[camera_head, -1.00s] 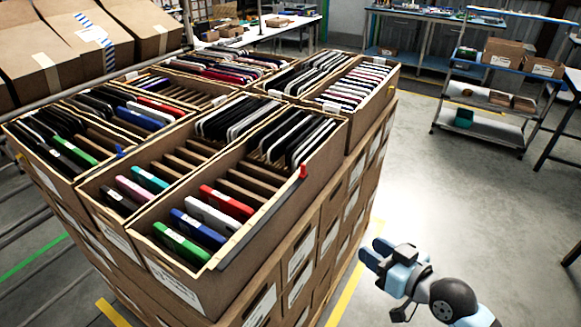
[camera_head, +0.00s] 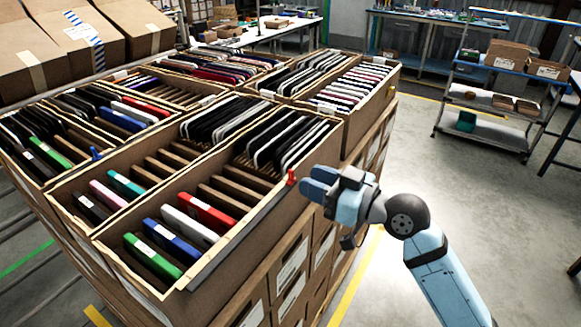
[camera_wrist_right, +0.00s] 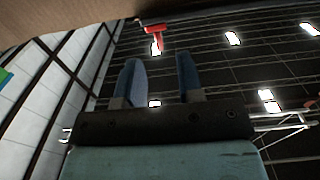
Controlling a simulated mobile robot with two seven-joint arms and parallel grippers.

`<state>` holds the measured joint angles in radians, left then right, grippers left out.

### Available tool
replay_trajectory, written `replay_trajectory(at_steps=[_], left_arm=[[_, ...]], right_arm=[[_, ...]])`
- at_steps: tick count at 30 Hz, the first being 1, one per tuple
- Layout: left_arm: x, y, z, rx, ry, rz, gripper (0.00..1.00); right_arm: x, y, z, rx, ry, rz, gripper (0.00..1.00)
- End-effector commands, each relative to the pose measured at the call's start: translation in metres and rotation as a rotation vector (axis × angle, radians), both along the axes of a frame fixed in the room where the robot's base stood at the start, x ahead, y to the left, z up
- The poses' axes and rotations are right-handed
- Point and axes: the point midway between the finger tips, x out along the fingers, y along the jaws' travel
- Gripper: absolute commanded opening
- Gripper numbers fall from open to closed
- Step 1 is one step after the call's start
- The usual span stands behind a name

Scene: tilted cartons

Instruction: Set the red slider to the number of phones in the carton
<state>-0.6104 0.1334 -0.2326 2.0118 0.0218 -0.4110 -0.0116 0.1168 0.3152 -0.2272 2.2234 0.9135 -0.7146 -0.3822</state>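The red slider (camera_head: 291,176) sits at the far end of a grey strip (camera_head: 240,238) along the right rim of the nearest carton (camera_head: 215,277). It also shows at the top of the right wrist view (camera_wrist_right: 155,32), ahead of the fingers. The carton holds a green phone (camera_head: 152,257), a blue one (camera_head: 173,238), a white one (camera_head: 190,225), a red one (camera_head: 207,213) and several dark ones (camera_head: 275,140) behind empty slots. My right gripper (camera_head: 312,184) is close to the slider, just right of it. Its fingers (camera_wrist_right: 160,80) are apart with nothing between them. My left gripper is out of view.
Large closed boxes (camera_head: 60,50) stand at the back left. A wheeled shelf (camera_head: 490,95) stands at the right, with open floor before it.

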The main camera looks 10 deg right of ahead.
Motion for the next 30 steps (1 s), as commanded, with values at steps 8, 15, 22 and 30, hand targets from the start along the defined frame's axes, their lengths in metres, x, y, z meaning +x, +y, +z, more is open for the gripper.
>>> replay_trajectory(at_steps=[8,15,22,30], left_arm=[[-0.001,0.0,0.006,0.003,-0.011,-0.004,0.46],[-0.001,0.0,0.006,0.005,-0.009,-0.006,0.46],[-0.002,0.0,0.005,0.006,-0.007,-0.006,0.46],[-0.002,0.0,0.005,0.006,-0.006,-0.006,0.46]], right_arm=[[0.032,0.032,0.001,0.001,0.001,0.0,0.34],[0.039,0.039,0.0,-0.001,0.0,0.0,0.34],[0.039,0.039,-0.001,-0.001,0.0,0.0,0.27],[0.039,0.039,0.0,-0.001,0.001,0.0,0.0]])
